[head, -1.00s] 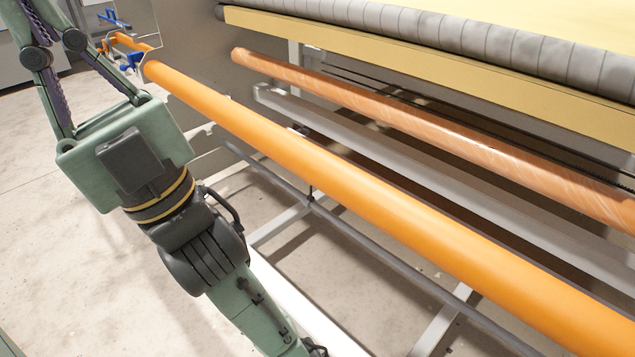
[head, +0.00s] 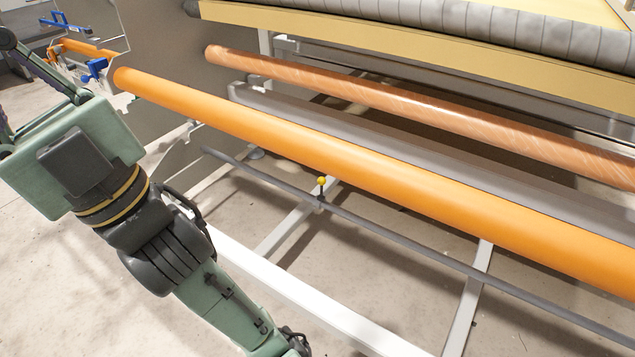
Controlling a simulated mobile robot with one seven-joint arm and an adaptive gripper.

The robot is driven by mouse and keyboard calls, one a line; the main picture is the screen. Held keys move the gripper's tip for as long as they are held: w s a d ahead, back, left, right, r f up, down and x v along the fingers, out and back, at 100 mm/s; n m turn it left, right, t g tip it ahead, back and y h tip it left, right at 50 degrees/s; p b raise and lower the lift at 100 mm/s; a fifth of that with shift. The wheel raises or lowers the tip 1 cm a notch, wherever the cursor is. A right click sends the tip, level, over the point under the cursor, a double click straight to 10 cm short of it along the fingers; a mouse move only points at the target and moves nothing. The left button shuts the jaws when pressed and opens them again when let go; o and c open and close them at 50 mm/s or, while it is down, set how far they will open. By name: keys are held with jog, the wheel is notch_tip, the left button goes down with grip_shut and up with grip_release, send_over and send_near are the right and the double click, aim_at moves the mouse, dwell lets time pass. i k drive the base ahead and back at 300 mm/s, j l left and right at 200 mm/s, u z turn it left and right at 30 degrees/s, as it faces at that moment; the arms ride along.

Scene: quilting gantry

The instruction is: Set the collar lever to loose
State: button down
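No part is clearly marked as the collar lever. A small yellow knob (head: 321,181) stands up on a dark fitting on the thin grey bar (head: 415,245), below the orange roller (head: 330,160); it may be the lever. Blue handles (head: 95,69) show beyond the roller's far left end, near a blue bar (head: 62,25). My gripper (head: 30,90) is at the left edge, left of the roller and far from the yellow knob. Its fingers are partly cut off, and the tips are not visible.
A copper-coloured roller (head: 400,108) and a grey beam (head: 400,165) run behind the orange roller. White frame legs (head: 290,240) stand below. A padded grey roll (head: 420,28) and yellow board lie above. The floor (head: 90,290) at the left is open.

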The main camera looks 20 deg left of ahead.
aim_at(321, 181)
jog(key=j, duration=0.5)
jog(key=k+j, duration=0.15)
jog(key=j, duration=0.9)
jog(key=k+j, duration=0.15)
jog(key=j, duration=0.35)
